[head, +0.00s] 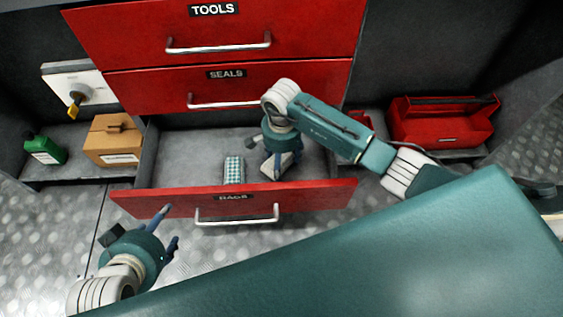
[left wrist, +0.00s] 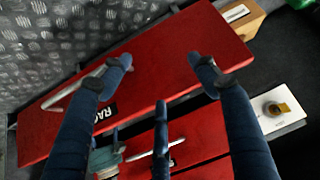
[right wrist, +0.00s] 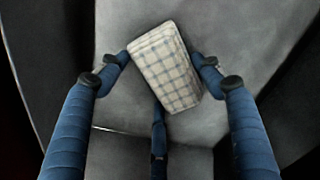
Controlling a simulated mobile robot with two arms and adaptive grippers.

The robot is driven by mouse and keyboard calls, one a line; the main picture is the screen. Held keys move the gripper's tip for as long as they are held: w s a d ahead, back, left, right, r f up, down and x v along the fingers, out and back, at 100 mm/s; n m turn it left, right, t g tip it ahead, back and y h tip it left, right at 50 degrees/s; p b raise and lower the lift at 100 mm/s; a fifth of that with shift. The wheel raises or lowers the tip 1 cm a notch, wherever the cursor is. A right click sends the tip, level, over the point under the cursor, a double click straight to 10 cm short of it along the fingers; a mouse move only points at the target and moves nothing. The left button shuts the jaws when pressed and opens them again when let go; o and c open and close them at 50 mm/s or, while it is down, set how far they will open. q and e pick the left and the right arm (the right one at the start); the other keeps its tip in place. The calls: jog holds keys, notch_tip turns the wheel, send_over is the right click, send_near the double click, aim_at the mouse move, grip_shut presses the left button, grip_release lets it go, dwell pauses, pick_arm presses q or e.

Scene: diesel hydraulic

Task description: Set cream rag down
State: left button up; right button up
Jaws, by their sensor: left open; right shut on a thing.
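The cream checked rag (right wrist: 168,68) is a folded block between the fingertips of my right gripper (right wrist: 162,62) in the right wrist view. My right gripper (head: 280,166) is shut on it, pointing down inside the open RAGS drawer (head: 190,158). The rag is mostly hidden by the fingers in the head view, and I cannot tell whether it touches the drawer floor. A teal checked rag (head: 234,170) lies in the drawer to the left of that gripper. My left gripper (head: 168,228) is open and empty, in front of the drawer's left front corner.
The shut SEALS drawer (head: 150,88) and TOOLS drawer (head: 130,35) are above. A cardboard box (head: 113,146) and a green bottle (head: 44,150) stand to the left. A red toolbox (head: 440,122) stands to the right. The drawer's left part is clear.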

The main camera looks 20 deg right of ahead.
pick_arm(q)
jog(key=shift+w+d+r, duration=0.1)
jog(key=shift+w+r, duration=0.05)
jog(key=shift+w, duration=0.05)
pick_arm(e)
jog(key=shift+f, duration=0.15)
pick_arm(q)
jog(key=shift+w+d+r, duration=0.1)
jog(key=shift+w+r, duration=0.05)
jog(key=shift+w, duration=0.1)
pick_arm(e)
jog(key=shift+f, duration=0.1)
pick_arm(q)
jog(key=shift+w+r+t, duration=0.2)
jog(key=shift+w+t, duration=0.05)
jog(key=shift+t, duration=0.15)
pick_arm(e)
jog(key=o, duration=1)
